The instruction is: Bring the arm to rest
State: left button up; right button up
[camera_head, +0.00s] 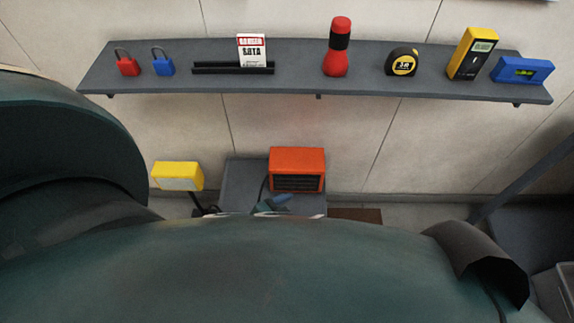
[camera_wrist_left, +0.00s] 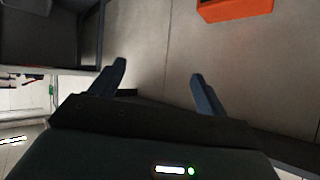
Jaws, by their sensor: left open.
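My left gripper (camera_wrist_left: 158,70) shows in the left wrist view with its two blue fingers spread apart. Nothing is between the fingers; bare floor or wall surface shows beyond them. In the head view, a large dark teal arm of mine fills the lower part and the left side. My right gripper is in neither view.
A grey wall shelf (camera_head: 300,84) holds a red padlock (camera_head: 127,64), a blue padlock (camera_head: 163,64), a red flashlight (camera_head: 337,50), a tape measure (camera_head: 402,62) and a yellow meter (camera_head: 473,54). Below are a yellow lamp (camera_head: 177,175) and an orange box (camera_head: 297,168).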

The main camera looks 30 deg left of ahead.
pick_arm(q)
jog(key=s, duration=0.1)
jog(key=s+f+n+g, duration=0.1)
jog(key=s, duration=0.1)
jog(key=shift+s+a+f+n+y, duration=0.1)
jog(key=shift+a+f+n+y, duration=0.2)
jog(key=shift+a+f+n, duration=0.1)
dwell(0.9)
